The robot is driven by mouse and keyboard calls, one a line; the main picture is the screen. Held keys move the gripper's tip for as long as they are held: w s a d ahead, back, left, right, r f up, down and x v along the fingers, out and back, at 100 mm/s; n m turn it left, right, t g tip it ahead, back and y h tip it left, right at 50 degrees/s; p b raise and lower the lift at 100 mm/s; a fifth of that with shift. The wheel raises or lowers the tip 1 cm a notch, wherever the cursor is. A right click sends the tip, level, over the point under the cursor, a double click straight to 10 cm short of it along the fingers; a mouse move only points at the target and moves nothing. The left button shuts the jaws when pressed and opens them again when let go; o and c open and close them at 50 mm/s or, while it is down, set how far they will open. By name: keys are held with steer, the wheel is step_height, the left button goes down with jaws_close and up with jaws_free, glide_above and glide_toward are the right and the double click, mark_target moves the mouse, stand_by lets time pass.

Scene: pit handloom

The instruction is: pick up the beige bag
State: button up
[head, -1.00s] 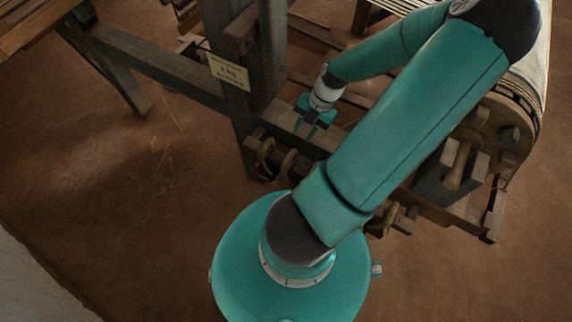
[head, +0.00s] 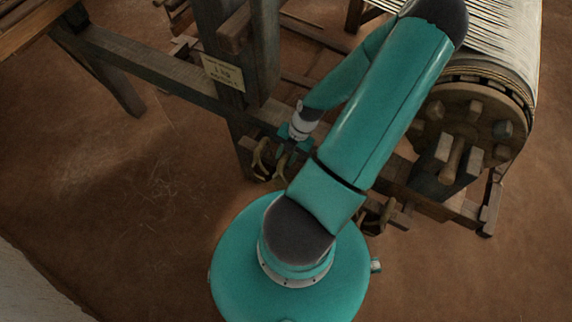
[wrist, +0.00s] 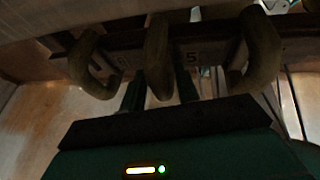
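I cannot make out a beige bag in either view. My gripper (head: 287,148) is at the loom's low front rail, close to the curved wooden hooks (head: 262,160). In the wrist view my gripper (wrist: 160,88) has its two dark green fingers apart. The middle wooden hook (wrist: 159,58) shows between them in the picture. Whether the fingers touch it, I cannot tell. Nothing is visibly held.
A rail with a number 5 label (wrist: 192,57) carries the hooks. A post bears a "1 kg" sign (head: 223,72). A wooden roller end (head: 470,125) stands right. The earthen floor (head: 110,200) at left is clear.

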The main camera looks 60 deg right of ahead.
jaws_close()
stand_by(1.4)
